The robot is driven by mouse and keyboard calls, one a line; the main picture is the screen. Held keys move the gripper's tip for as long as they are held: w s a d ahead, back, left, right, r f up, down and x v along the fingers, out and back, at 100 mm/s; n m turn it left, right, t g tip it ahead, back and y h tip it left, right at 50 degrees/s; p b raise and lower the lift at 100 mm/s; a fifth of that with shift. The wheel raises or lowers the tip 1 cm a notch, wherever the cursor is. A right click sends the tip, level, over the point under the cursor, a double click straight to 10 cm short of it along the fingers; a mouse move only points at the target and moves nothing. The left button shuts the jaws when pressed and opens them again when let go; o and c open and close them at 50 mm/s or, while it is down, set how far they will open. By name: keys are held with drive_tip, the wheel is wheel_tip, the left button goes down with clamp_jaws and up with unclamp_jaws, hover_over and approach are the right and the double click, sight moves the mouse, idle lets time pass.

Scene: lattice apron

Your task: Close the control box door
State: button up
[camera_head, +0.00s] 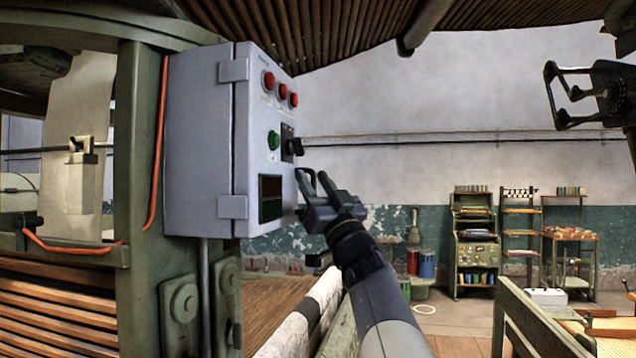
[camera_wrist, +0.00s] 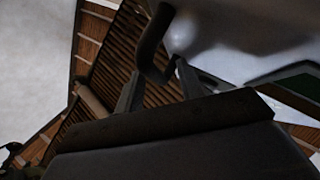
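The grey control box (camera_head: 200,150) is mounted on a green post at the left in the head view. Its door (camera_head: 258,110) has hinges on its left edge, red buttons, a green button and a dark window. The door looks flush or nearly flush with the box; I cannot tell if a small gap is left. A black handle (camera_head: 295,147) sticks out near its right edge. My gripper (camera_head: 314,180) is just below and right of the handle, fingers apart. In the wrist view a dark bent handle (camera_wrist: 153,42) shows between or just beyond the fingertips (camera_wrist: 157,72); contact is unclear.
An orange cable (camera_head: 158,150) runs down the post left of the box. A black metal fixture (camera_head: 590,95) hangs at the upper right. A pale beam (camera_head: 305,318) lies below my arm. Shelves (camera_head: 474,240) stand far back by the wall.

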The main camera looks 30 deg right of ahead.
drive_tip(key=shift+s, duration=0.1)
drive_tip(key=b+v, duration=0.5)
drive_tip(key=v, duration=0.5)
drive_tip(key=shift+s+f, duration=0.2)
drive_tip(key=shift+f, duration=0.15)
drive_tip(key=shift+r, duration=0.1)
drive_tip(key=p+x, duration=0.3)
drive_tip(key=x, duration=0.5)
drive_tip(key=shift+w+p, duration=0.35)
drive_tip(key=shift+p, duration=0.05)
drive_tip(key=shift+w+a+r, duration=0.1)
drive_tip(key=shift+w+r, duration=0.25)
drive_tip(key=shift+w, duration=0.1)
drive_tip(key=shift+f, duration=0.1)
